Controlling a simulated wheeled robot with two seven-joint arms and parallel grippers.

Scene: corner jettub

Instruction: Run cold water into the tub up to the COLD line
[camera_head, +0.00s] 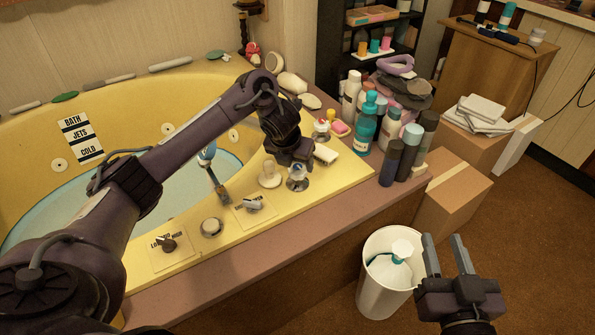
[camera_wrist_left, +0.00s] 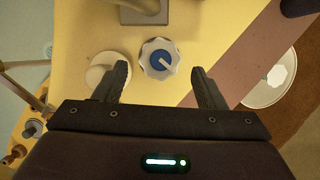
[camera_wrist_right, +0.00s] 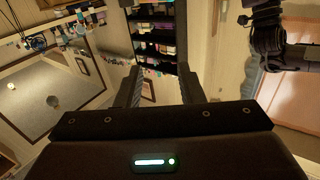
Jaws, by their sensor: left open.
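The yellow tub (camera_head: 45,105) has a label stack reading BATH, JETS and COLD (camera_head: 89,152) on its inner wall. A pale blue area (camera_head: 185,192), apparently water, lies below the labels; its exact level is unclear. A chrome knob with a blue centre (camera_head: 297,177) stands on the deck beside a cream knob (camera_head: 269,174). My left gripper (camera_head: 296,160) is above them, open. In the left wrist view the blue-centred knob (camera_wrist_left: 159,58) is between and just beyond the fingertips, apparently not gripped. My right gripper (camera_head: 447,250) is open and empty beside the white bin.
Several bottles (camera_head: 370,118) crowd the deck's right end. A lever plate (camera_head: 254,205), a round cap (camera_head: 211,227) and a LOW/HIGH dial (camera_head: 168,243) line the front deck. A white bin (camera_head: 378,293) and cardboard boxes (camera_head: 452,195) stand on the floor.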

